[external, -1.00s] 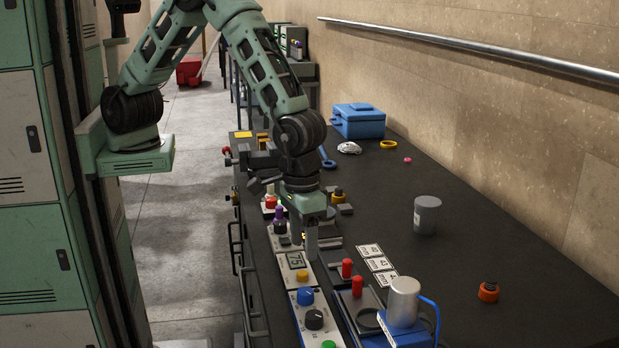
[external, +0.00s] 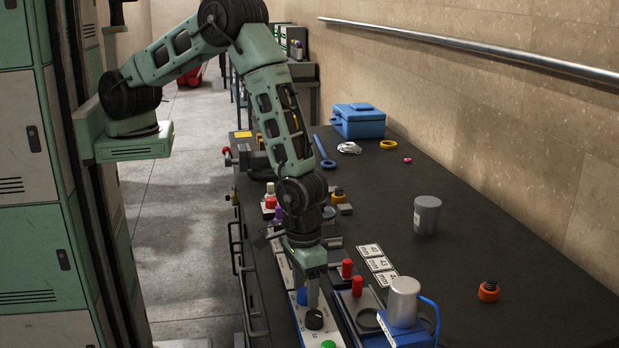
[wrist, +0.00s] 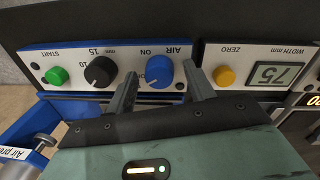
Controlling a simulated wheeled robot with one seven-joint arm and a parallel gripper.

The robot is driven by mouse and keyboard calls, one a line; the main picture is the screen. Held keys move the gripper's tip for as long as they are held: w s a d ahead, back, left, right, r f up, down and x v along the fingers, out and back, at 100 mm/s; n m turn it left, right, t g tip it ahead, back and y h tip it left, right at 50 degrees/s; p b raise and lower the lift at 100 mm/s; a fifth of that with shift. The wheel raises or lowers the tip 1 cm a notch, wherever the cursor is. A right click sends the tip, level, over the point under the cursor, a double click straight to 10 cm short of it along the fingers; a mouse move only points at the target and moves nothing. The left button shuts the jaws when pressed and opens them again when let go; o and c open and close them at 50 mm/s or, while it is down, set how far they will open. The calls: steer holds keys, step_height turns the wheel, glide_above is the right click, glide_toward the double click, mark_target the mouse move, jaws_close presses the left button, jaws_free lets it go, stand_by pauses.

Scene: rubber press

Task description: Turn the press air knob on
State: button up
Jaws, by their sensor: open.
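The blue air knob (wrist: 159,70) sits on the press control panel (wrist: 122,84), by the labels AIR and ON, in the wrist view. Its pointer line is hard to read at this size. My gripper (wrist: 163,82) is open, with one finger on each side of the blue knob; the fingers look apart from it. In the external view my gripper (external: 313,290) is low over the panel (external: 328,338), and the blue knob is mostly hidden behind it.
Beside the air knob are a black timer knob (wrist: 100,72) and a green START button (wrist: 57,75). A yellow ZERO button (wrist: 224,76) and a width display (wrist: 279,74) are on the neighbouring panel. Red-handled levers (external: 357,286) and the blue press (external: 405,305) stand close to the right.

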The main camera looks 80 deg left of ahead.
steer(key=c, duration=1)
steer(key=shift+o, duration=0.2)
steer(key=shift+m+b, duration=0.3)
steer(key=m+b, duration=0.2)
steer(key=shift+f+m, duration=0.15)
steer(key=shift+m, duration=0.15)
steer(key=m+b, duration=0.3)
steer(key=m, duration=0.2)
steer(key=shift+w+d, duration=0.1)
steer(key=m+b, duration=0.2)
steer(key=m, duration=0.3)
steer(key=shift+g, duration=0.3)
steer(key=shift+r+m+b, duration=0.2)
steer(key=shift+m+b, duration=0.2)
steer(key=shift+m, duration=1.6)
